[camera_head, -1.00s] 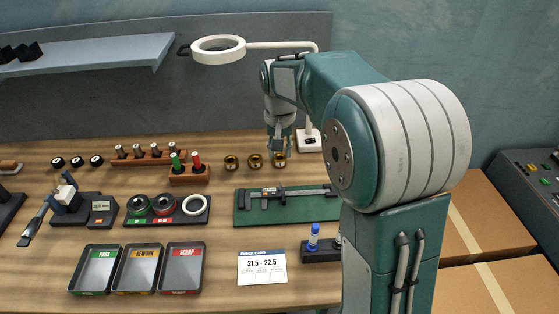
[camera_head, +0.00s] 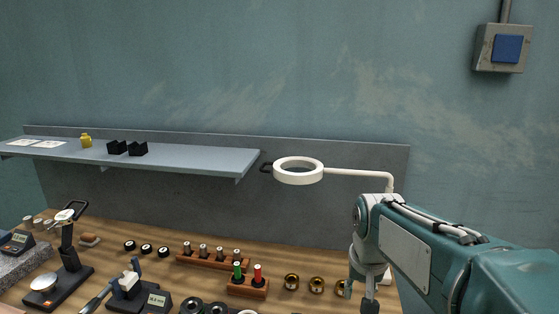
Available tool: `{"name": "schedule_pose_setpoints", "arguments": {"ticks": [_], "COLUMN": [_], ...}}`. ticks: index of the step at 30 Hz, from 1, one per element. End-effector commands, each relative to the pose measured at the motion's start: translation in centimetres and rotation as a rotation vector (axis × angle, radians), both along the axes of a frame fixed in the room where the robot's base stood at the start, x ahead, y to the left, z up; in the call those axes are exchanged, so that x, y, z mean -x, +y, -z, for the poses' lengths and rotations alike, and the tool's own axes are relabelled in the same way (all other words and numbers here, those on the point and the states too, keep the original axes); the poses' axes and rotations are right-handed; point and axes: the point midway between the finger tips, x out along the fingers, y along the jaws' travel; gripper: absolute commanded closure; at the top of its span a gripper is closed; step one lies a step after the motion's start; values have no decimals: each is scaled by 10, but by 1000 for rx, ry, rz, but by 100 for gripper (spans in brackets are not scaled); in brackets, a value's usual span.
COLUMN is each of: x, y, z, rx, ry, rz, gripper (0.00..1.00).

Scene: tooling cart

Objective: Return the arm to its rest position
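My teal and grey arm (camera_head: 440,262) enters from the lower right and reaches in over the right part of the bench. My gripper (camera_head: 360,297) points down at the bottom of the picture, beside the rightmost of three brass rings (camera_head: 341,288). It partly covers that ring in the picture; whether they touch I cannot tell. The fingertips are small and run close to the lower edge, so whether they are open or shut does not show.
A white ring lamp (camera_head: 298,171) on a bent stand rises just behind my arm. A grey shelf (camera_head: 200,160) spans the back left. The wooden bench (camera_head: 150,233) carries a plug rack (camera_head: 212,259), red and green handled gauges (camera_head: 248,285) and dial stands. A switch box (camera_head: 503,48) hangs upper right.

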Motion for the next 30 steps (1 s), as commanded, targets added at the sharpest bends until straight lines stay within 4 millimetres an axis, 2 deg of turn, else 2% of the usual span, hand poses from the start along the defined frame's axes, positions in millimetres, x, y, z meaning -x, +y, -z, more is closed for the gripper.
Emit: {"name": "schedule_pose_setpoints", "arguments": {"ticks": [1, 9, 18, 24, 30], "x": [13, 74, 137, 162, 166], "y": [0, 1, 1, 1, 1], "z": [-6, -18, -10, -1, 2], "rx": [2, 17, 40, 54, 57], "ry": [-25, -136, -258, -312, -321], "rz": [-10, -69, -133, -162, -168], "gripper": [61, 61, 61, 61, 61]}}
